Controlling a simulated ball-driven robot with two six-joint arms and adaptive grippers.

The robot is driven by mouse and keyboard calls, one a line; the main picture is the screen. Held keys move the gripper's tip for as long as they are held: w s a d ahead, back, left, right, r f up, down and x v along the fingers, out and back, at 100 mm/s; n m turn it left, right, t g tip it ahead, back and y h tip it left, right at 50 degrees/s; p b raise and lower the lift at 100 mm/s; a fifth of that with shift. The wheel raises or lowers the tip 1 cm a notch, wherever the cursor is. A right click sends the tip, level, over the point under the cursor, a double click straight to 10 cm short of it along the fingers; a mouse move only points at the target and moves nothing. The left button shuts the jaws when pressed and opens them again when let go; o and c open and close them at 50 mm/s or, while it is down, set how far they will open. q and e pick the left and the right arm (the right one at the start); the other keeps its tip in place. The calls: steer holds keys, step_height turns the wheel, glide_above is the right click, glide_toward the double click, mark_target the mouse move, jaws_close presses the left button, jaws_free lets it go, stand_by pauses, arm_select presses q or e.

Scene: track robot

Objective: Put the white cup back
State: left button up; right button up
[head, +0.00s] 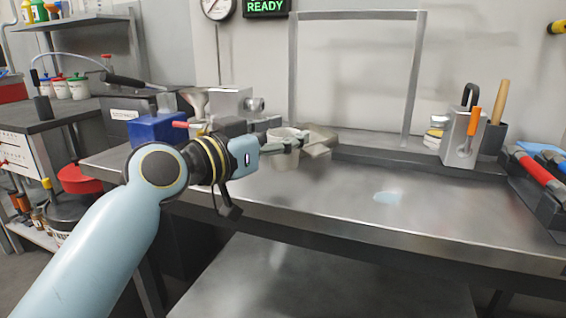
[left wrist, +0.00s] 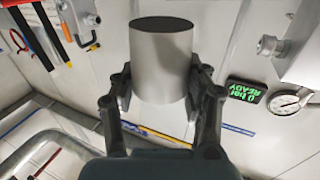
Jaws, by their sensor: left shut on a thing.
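The white cup (head: 285,161) is in my left gripper (head: 291,143), over the left part of the steel bench (head: 330,205) near its back. In the left wrist view the cup (left wrist: 161,50) sits between both fingers of the left gripper (left wrist: 160,88), and its dark round end faces the top of the picture. The fingers press on opposite sides of it. In the head view the fingers hide part of the cup, and I cannot tell whether its base touches the bench. My right gripper is not in view.
A blue bin (head: 157,129) and metal parts stand at the back left of the bench. A tool block (head: 462,137) stands at the back right, with a black tray (head: 537,180) of tools at the right edge. A pale blue patch (head: 388,197) marks the otherwise clear middle.

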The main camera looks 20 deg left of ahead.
mark_target(274, 163)
arm_select(q)
steer(key=shift+f+b, duration=0.55)
steer(key=shift+f, duration=1.4)
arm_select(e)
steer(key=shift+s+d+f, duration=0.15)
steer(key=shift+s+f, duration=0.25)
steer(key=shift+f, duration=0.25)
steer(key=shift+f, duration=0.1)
arm_select(q)
steer(key=shift+f, duration=0.25)
steer(key=o, duration=0.9)
steer(key=shift+r, duration=0.1)
steer(key=shift+o, duration=0.2)
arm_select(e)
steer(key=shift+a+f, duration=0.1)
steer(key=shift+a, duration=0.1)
